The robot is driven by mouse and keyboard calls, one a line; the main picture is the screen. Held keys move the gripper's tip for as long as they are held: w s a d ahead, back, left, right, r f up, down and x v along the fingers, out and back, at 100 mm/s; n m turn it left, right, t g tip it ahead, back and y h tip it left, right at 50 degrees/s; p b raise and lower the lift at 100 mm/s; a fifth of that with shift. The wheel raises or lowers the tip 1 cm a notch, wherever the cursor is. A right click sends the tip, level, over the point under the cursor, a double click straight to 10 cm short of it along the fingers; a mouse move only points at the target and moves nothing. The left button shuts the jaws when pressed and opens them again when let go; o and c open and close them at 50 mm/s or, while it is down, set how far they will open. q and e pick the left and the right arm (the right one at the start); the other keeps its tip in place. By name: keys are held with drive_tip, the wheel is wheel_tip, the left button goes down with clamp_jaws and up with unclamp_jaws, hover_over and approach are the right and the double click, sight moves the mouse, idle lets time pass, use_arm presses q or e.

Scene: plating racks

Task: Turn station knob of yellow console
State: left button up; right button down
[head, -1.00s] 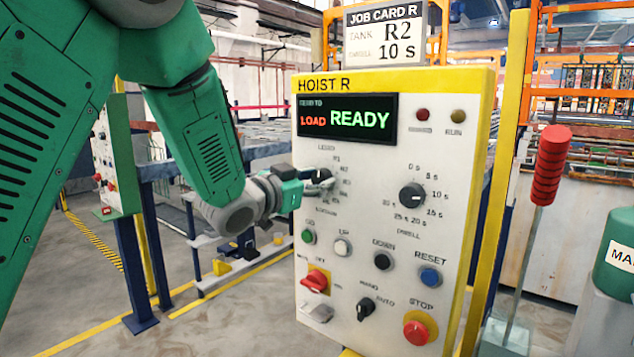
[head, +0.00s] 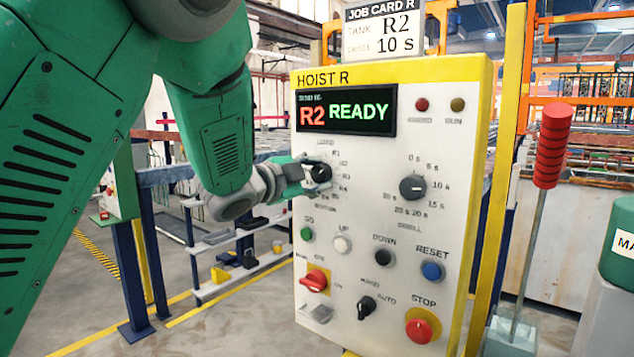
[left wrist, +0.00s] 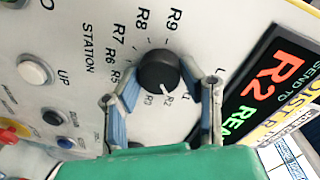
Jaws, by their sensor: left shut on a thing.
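The yellow-edged console (head: 440,200) has a white face headed HOIST R. Its display (head: 346,113) reads R2 in red and READY in green. The black station knob (head: 321,173) sits at upper left of the face, and it also shows in the left wrist view (left wrist: 158,70). Its white mark points at the R2 label. My left gripper (head: 308,174) is shut on the knob, with one finger on each side in the left wrist view (left wrist: 162,98). Some position labels are hidden behind the fingers. My right gripper is out of view.
A job card (head: 384,33) above the console reads TANK R2, 10 s. The dwell knob (head: 412,188) is to the right. Push buttons, a red switch (head: 314,280) and a red stop button (head: 418,331) are below. A red-handled lever (head: 552,146) stands at right.

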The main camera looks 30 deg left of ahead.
use_arm(q)
drive_tip(key=shift+f+m+b, duration=0.3)
drive_tip(key=shift+f+m, duration=0.05)
drive_tip(key=shift+m, duration=0.35)
drive_tip(key=o, duration=0.9)
drive_tip(key=shift+o, duration=1.2)
drive_tip(key=shift+r, duration=0.1)
